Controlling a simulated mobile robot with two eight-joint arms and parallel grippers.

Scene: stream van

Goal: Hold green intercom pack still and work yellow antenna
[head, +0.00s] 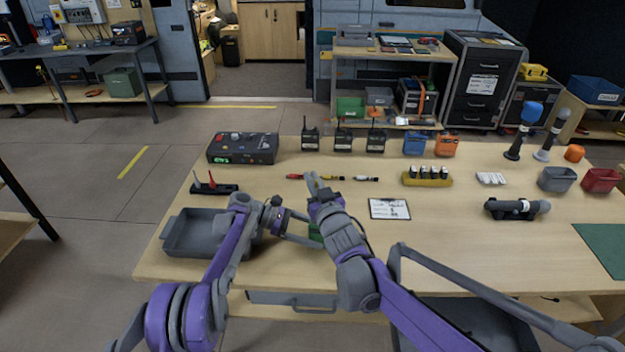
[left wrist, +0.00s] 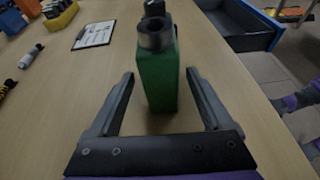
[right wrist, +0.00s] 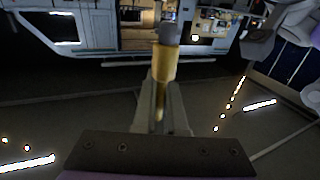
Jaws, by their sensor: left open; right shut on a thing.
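The green intercom pack (left wrist: 157,80) stands upright on the table between the two fingers of my left gripper (left wrist: 168,88), which is open with a gap on each side. A dark round ring and a dark knob are on its top. In the head view only a small part of the pack (head: 316,234) shows behind my arms. My right gripper (right wrist: 160,100) is shut on the yellow antenna (right wrist: 164,64), which has a grey end pointing away from the gripper. In the head view my right gripper (head: 318,186) is above the table, and the antenna cannot be made out.
A grey tray (head: 192,240) sits at the table's left front. A clipboard (head: 389,209) lies right of my right gripper. Several handheld radios (head: 343,139) and a dark control box (head: 242,148) stand at the back. Small red and white cables or plugs (head: 366,178) lie near my right gripper.

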